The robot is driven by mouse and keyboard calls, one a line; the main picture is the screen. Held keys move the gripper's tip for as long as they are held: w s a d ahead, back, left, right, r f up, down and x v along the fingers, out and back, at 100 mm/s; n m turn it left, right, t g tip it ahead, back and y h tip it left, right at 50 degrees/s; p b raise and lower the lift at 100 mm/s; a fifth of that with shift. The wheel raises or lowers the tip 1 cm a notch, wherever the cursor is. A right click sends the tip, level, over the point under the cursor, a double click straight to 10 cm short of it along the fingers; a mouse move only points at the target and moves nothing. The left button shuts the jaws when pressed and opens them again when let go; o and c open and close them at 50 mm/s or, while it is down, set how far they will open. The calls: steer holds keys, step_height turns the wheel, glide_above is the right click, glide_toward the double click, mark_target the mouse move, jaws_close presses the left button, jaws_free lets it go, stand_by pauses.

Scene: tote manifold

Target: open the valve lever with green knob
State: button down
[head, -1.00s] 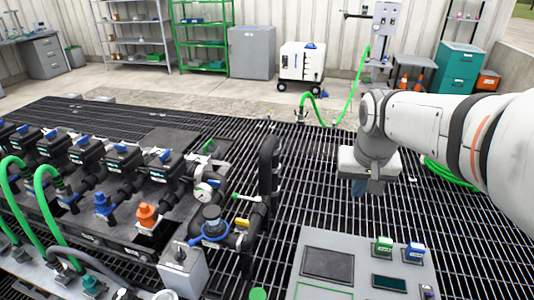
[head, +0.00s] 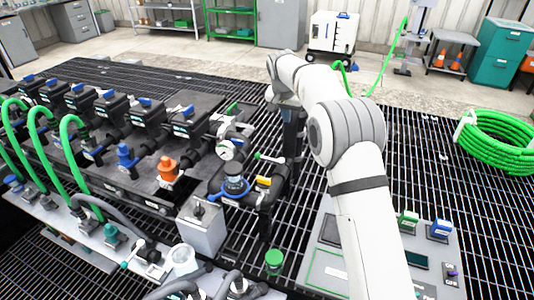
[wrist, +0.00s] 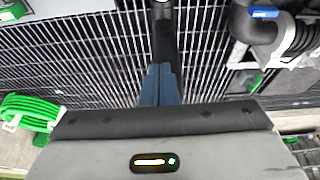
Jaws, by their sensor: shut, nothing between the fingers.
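The valve lever with the green knob (head: 258,155) shows in the head view. Its pale rod runs right from the knob to the black upright pipe (head: 292,150). My gripper (wrist: 161,68) shows in the wrist view as two blue fingers, shut together and empty. A black pipe-like part (wrist: 163,35) lies just past the fingertips there; I cannot tell whether they touch. In the head view my wrist is above and behind the lever, close to the upright pipe. The fingers are hard to make out there. I cannot clearly find the green knob in the wrist view.
A yellow handle (head: 264,181) and a blue handwheel valve (head: 235,187) sit just below the lever. A gauge (head: 226,149) and an orange valve (head: 167,168) are to the left. A control panel (head: 328,262) stands in front. Open grating (head: 430,150) lies at right.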

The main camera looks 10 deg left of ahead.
glide_above(269, 159)
steer(key=w+a, duration=0.1)
steer(key=w, duration=0.2)
step_height(269, 159, down, 7)
step_height(269, 159, down, 10)
steer(key=shift+s, duration=0.4)
